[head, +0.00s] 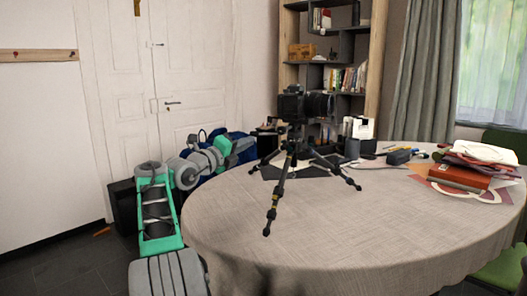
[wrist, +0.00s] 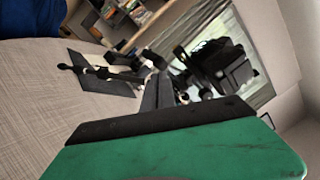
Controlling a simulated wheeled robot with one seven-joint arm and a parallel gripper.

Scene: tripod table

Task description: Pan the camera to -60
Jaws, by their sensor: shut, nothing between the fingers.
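A black camera (head: 305,105) sits on a black tripod (head: 283,175) that stands on the round table. Its lens faces right in the head view. The camera also shows tilted in the wrist view (wrist: 222,65), with the tripod legs (wrist: 95,70) to its left. My gripper (wrist: 160,92) is shut and empty, its dark fingers pointing toward the tripod's upper part. In the head view my arm reaches in from the left and ends just left of the tripod; the fingertips are hard to make out there. I cannot tell whether they touch the tripod.
The round table (head: 330,225) has a clear cloth at its front. Books and folded cloth (head: 470,170) lie at its right, with small items behind. A shelf (head: 335,60) stands behind the table. A white door (head: 165,60) is at the left, and green chairs (head: 500,270) are at the right.

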